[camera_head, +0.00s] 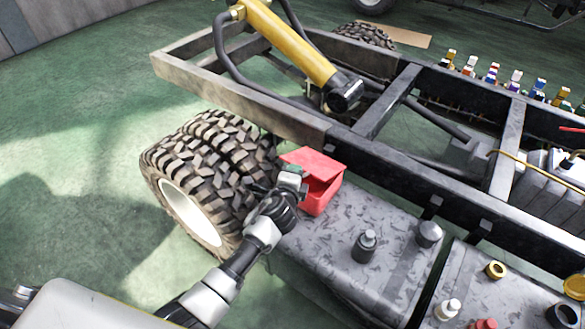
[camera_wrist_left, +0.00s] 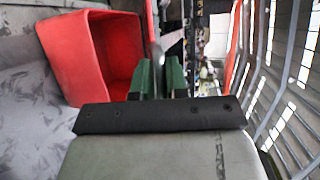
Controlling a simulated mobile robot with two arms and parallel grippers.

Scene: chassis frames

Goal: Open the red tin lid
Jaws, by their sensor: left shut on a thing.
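The red tin (camera_head: 322,197) sits on the grey tank top beside the dark frame rail. Its red lid (camera_head: 315,161) is tilted up, with a dark gap between it and the tin's front. In the left wrist view the tin (camera_wrist_left: 68,55) shows its open inside, which looks empty where visible. My left gripper (camera_head: 291,180) is at the left edge of the lid and is shut on it. Its green fingertips (camera_wrist_left: 160,78) show in the left wrist view beside the tin's opening; the exact contact is hidden. My right gripper is not in view.
Large double tyres (camera_head: 205,165) stand left of the tin. A yellow cylinder (camera_head: 290,42) and the dark frame rail (camera_head: 400,180) lie behind. Black caps (camera_head: 365,245) stick up from the tank top (camera_head: 325,250) to the right. Open green floor is at left.

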